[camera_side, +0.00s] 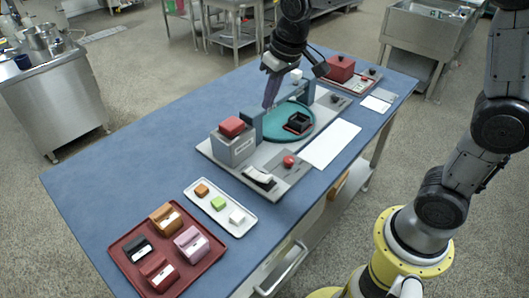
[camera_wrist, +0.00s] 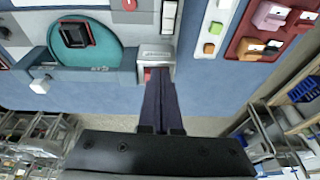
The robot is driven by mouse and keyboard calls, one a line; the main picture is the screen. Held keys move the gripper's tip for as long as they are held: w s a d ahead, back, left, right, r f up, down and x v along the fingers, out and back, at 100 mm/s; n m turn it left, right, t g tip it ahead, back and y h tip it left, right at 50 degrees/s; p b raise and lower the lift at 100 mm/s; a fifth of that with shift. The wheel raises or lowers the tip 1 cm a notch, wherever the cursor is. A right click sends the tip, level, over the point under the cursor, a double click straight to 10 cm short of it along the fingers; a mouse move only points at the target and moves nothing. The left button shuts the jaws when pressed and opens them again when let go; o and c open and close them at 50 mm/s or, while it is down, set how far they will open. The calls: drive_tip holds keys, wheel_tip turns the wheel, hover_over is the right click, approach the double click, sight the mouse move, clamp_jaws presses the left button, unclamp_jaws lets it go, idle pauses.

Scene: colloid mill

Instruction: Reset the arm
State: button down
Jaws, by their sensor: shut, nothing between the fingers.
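My gripper (camera_side: 270,103) is above the colloid mill assembly, pointing down, with its purple-dark fingers together and nothing between them. In the wrist view the fingers (camera_wrist: 160,90) lie side by side, their tips overlapping the picture of the grey block's edge; I cannot tell whether they touch anything. The mill's grey base plate (camera_side: 283,187) carries a teal round disc (camera_side: 273,150) with a black square part (camera_side: 299,122) on it. A grey block (camera_side: 234,150) with a red top (camera_side: 232,127) stands at the front left of the plate.
A dark red tray (camera_side: 196,277) holds several coloured blocks. A white tray (camera_side: 243,229) holds orange, green and white cubes. A white sheet (camera_side: 330,143) lies right of the mill. A red box (camera_side: 341,68) stands on a far tray. The blue table (camera_side: 130,150) is clear at left.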

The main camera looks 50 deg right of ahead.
drive_tip(key=s+d+r+t, duration=0.1)
drive_tip(key=s+r, duration=0.2)
drive_tip(key=s, duration=0.4)
drive_tip(key=s+d+r+t, duration=0.1)
drive_tip(key=s+r+t, duration=0.1)
drive_tip(key=s+r, duration=0.35)
drive_tip(key=s+f, duration=0.6)
drive_tip(key=s, duration=0.4)
drive_tip(key=shift+s+d+f+g, duration=0.3)
drive_tip(key=shift+f, duration=0.1)
